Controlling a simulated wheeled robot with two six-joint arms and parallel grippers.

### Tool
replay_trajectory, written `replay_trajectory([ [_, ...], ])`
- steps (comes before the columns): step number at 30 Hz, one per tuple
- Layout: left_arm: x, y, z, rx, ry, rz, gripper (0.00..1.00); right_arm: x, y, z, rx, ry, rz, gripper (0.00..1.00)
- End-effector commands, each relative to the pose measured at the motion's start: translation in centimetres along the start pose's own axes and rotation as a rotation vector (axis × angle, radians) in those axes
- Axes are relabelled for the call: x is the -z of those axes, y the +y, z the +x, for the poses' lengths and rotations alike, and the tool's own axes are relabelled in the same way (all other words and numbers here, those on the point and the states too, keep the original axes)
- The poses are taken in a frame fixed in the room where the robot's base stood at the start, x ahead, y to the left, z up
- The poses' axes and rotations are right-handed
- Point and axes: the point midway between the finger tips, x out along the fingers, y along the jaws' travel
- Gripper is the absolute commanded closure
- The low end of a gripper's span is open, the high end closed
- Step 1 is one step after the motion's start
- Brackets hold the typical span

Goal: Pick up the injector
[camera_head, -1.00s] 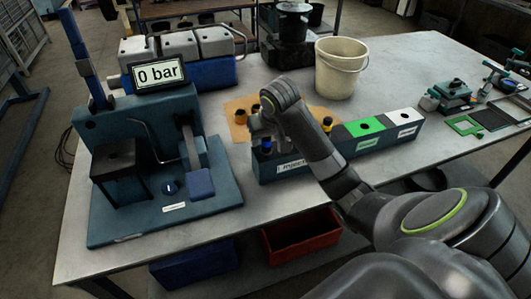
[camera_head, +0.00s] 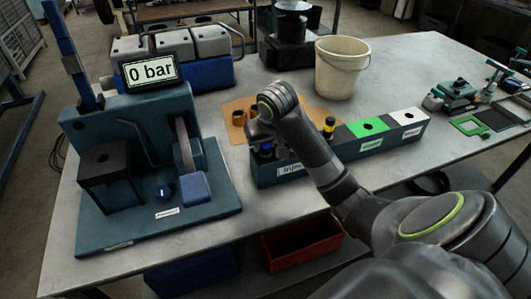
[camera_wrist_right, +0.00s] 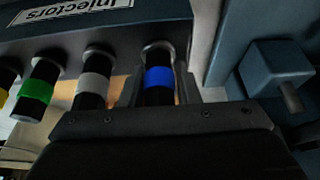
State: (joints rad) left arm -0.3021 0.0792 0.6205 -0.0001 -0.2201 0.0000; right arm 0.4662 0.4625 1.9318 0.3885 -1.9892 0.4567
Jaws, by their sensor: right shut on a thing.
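The injector rack (camera_head: 300,172) is a long dark blue block with an "Injectors" label, standing on the table. My right gripper (camera_wrist_right: 158,92) is shut on the blue-banded injector (camera_wrist_right: 159,78), the one at the rack's end nearest the test stand. This injector stands in line with its neighbours, its end at the rack's collar. A grey-banded injector (camera_wrist_right: 94,84) and a green-banded injector (camera_wrist_right: 37,90) stand beside it. A yellow-banded injector (camera_head: 329,127) shows in the head view. My right gripper (camera_head: 262,143) hides part of the rack there. My left gripper is not in view.
The front table strip is clear.

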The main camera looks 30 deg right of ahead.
Motion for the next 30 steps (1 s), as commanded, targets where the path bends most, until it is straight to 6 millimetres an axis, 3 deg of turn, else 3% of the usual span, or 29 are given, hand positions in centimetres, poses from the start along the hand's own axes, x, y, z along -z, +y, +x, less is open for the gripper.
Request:
replay_trajectory([
  [3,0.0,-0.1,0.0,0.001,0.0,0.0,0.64,0.0,0.0,0.0,0.0,0.0,0.0,1.0],
  [17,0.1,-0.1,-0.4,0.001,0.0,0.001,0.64,0.3,0.0,-0.5,0.0,0.002,0.0,1.0],
  [30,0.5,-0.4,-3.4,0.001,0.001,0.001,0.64,1.7,0.0,-4.0,0.0,0.002,0.001,1.0],
])
